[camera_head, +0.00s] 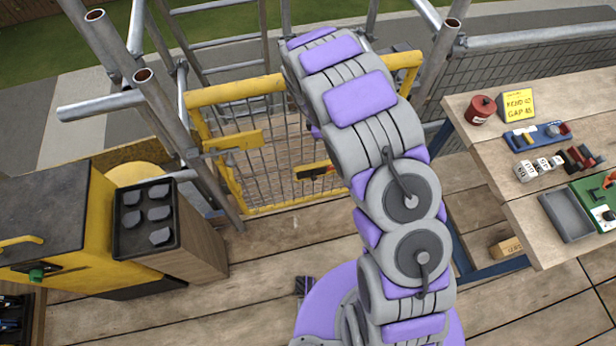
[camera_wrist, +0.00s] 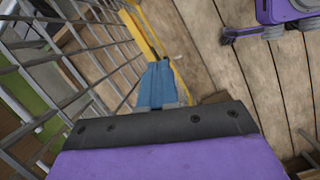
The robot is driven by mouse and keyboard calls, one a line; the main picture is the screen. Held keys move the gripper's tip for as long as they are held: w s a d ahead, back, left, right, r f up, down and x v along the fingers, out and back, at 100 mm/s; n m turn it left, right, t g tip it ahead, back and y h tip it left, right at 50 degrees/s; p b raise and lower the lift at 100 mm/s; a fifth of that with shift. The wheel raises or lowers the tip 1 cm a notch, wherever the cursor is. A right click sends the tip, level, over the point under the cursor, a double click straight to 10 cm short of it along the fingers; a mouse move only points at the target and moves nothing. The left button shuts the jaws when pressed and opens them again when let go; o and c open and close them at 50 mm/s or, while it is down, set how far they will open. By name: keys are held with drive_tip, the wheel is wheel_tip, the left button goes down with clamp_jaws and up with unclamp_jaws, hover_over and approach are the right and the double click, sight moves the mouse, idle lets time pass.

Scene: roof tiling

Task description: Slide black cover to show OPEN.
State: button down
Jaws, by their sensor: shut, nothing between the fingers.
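My gripper (camera_wrist: 160,66) shows in the wrist view with its blue fingers together and nothing between them. In the head view my arm hides it. In the head view a yellow gate (camera_head: 263,140) of wire mesh stands behind my arm. A yellow plate on it carries a small dark and reddish piece (camera_head: 317,171), possibly the black cover; I cannot tell for sure. No OPEN lettering is readable. In the wrist view the fingers point down past the mesh (camera_wrist: 75,60) and a yellow bar (camera_wrist: 146,32), with plank floor beyond. Contact cannot be told.
At left stands a yellow cabinet (camera_head: 100,225) with a green knob (camera_head: 37,273) and a black tray (camera_head: 146,217) of grey pieces. At right a wooden bench (camera_head: 535,215) holds a yellow sign, a red canister and small parts. Scaffold poles flank the gate. Plank floor between is mostly clear.

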drive_tip(key=a+f+n, duration=0.3)
drive_tip(key=a+f, duration=0.2)
drive_tip(key=f, duration=0.4)
drive_tip(key=a+f+n+y, duration=0.1)
drive_tip(key=a+f+n, duration=0.2)
drive_tip(key=a+f, duration=0.3)
wheel_tip(320, 180, down, 4)
drive_tip(key=shift+s+a+r+b, duration=0.2)
drive_tip(key=shift+s+b, duration=0.1)
drive_tip(key=shift+b, duration=0.1)
drive_tip(key=shift+f, duration=0.1)
drive_tip(key=b, duration=0.4)
approach(309, 177)
drive_tip(key=s+d+f, duration=0.2)
drive_tip(key=f, duration=0.1)
drive_tip(key=shift+s, duration=0.35)
